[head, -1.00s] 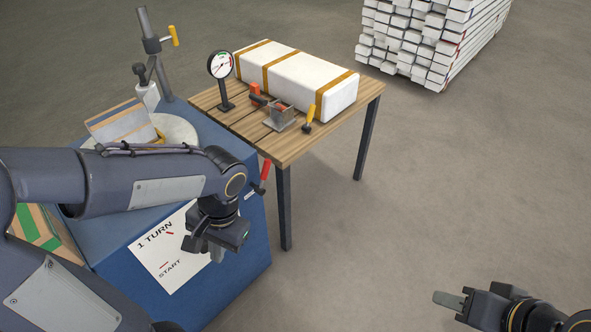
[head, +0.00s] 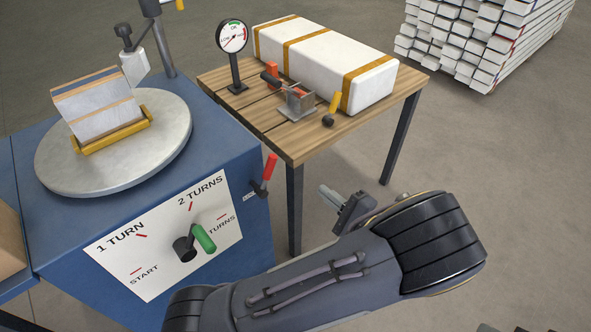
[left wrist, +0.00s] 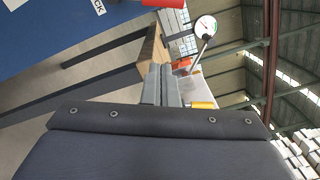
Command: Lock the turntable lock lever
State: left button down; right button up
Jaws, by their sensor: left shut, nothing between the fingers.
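The turntable lock lever (head: 268,172) has a red handle and a dark pivot on the right side of the blue cabinet (head: 228,170). The handle points up, slightly tilted right, beside a small white label (head: 249,196). Its red end shows at the top edge of the left wrist view (left wrist: 165,3), near a label ending in "CK" (left wrist: 98,5). The round grey turntable (head: 58,172) carries a parcel (head: 97,105) in a yellow holder. My left gripper (head: 327,195) is shut and empty, right of the lever and apart from it. Only a dark sliver, probably my right gripper, shows at the bottom right.
A wooden table (head: 285,140) stands behind the cabinet, with a gauge (head: 233,38), a strapped white package (head: 325,55) and a small metal fixture (head: 297,102). A table leg is near my left gripper. A green-handled knob (head: 203,238) sits on the front panel.

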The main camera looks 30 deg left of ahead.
aim_at(267, 175)
dwell(0.3)
pick_arm(q)
jog(key=a+r+b, duration=0.1)
jog(key=a+r, duration=0.1)
jog(key=a, duration=0.9)
jog(key=shift+w+a, duration=0.25)
